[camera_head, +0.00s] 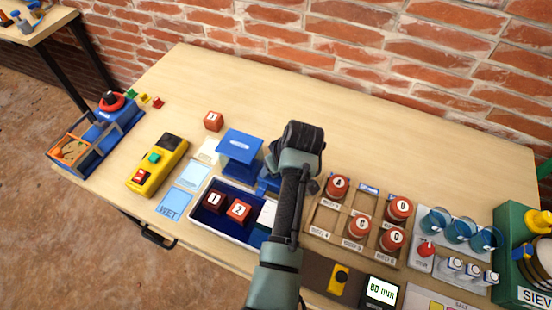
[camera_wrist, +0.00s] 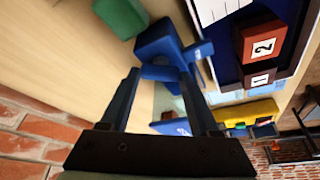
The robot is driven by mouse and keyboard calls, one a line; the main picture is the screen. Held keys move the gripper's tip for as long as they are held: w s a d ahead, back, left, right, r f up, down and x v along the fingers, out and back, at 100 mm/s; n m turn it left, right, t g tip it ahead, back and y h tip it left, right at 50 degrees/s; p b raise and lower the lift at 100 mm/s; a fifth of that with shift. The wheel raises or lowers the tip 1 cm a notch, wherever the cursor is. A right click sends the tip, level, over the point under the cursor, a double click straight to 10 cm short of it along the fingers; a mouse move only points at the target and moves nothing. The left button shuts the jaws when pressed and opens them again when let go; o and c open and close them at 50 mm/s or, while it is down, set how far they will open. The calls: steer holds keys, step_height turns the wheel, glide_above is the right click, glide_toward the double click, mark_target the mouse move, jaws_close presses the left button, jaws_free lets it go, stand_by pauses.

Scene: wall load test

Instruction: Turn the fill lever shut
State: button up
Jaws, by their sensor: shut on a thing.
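My gripper (camera_wrist: 160,76) shows in the wrist view, its two dark blue fingers closed on a small blue part, which looks like the fill lever (camera_wrist: 160,72). A larger blue body (camera_wrist: 156,40) sits just beyond the fingertips. The lever's exact angle is hard to tell. In the head view my dark wrist and arm cover the fingers and the lever. A blue piece (camera_head: 268,182) shows just left of my arm, beside a blue stand (camera_head: 240,146).
A wooden rack (camera_head: 325,215) of lettered red-capped pieces stands close on the right. A yellow button box (camera_head: 157,165) is further left. The table's back is clear.

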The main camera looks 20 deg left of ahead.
steer(key=m+h+p, duration=0.1)
steer(key=m, duration=0.1)
steer(key=m+t+h+p, duration=0.1)
steer(key=m+p, duration=0.1)
steer(key=m, duration=0.1)
steer(key=shift+s+a+r+m, duration=0.1)
steer(key=shift+a+r+m, duration=0.05)
steer(key=shift+m, duration=0.15)
steer(key=m+h, duration=0.1)
steer(key=m, duration=0.1)
steer(key=m+p, duration=0.1)
steer(key=m, duration=0.2)
steer(key=shift+a+t+h, duration=0.1)
steer(key=shift+t+h, duration=0.3)
steer(key=shift+m, duration=0.3)
steer(key=o, duration=1.4)
steer(key=shift+c, duration=0.2)
